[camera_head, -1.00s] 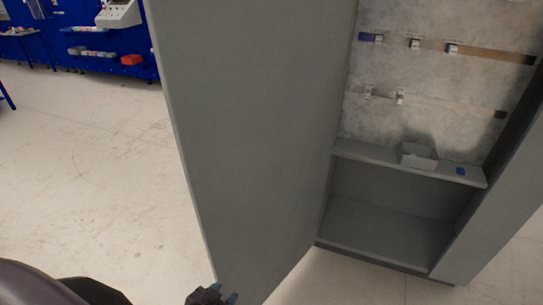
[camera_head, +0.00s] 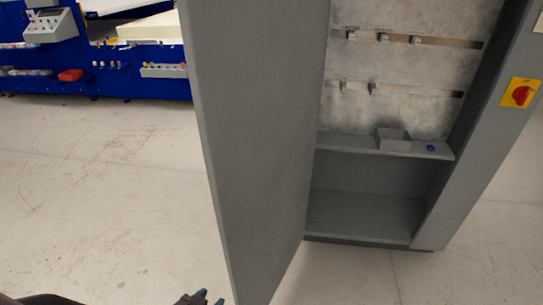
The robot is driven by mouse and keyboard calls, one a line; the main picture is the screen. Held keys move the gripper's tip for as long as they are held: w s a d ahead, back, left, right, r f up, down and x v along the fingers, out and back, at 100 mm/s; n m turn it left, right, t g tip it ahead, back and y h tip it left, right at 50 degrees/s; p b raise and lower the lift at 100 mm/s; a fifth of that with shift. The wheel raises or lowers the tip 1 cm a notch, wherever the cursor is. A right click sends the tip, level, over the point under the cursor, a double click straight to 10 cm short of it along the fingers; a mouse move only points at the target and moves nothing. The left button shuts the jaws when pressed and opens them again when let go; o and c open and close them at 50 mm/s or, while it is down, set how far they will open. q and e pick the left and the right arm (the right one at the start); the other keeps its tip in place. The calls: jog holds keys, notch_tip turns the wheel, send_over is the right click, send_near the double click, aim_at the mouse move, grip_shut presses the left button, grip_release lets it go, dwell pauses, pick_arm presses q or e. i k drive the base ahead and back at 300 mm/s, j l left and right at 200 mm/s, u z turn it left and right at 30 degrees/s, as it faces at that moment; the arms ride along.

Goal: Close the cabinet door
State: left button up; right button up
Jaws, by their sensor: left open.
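The cabinet door (camera_head: 255,140) is a tall grey panel. It stands wide open, swung out toward me from the left side of the cabinet (camera_head: 480,140). The cabinet's inside shows to the right of the door. My left gripper (camera_head: 212,298) is at the bottom edge of the picture, just left of the door's lower front edge. Its fingers are open and nothing shows between them. The picture does not clearly tell whether it touches the door. My right gripper is not in view.
Inside the cabinet, a small grey box (camera_head: 393,141) and a blue item (camera_head: 431,148) lie on a shelf (camera_head: 340,144). A red and yellow switch (camera_head: 521,93) is on the cabinet's side. Blue machinery (camera_head: 130,70) stands far back left. The floor (camera_head: 90,190) left of the door is clear.

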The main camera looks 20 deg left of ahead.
aim_at(256, 68)
jog(key=k+j+z, duration=0.15)
jog(key=j, duration=0.25)
jog(key=j+z, duration=0.1)
jog(key=j, duration=0.35)
jog(key=j+z, duration=0.15)
jog(key=j, duration=0.65)
jog(key=k+j+z, duration=0.15)
jog(key=j, duration=0.65)
jog(key=i+j+z, duration=0.2)
jog(key=j+z, duration=0.25)
jog(key=j, duration=0.9)
jog(key=j+z, duration=0.45)
jog(key=j, duration=0.9)
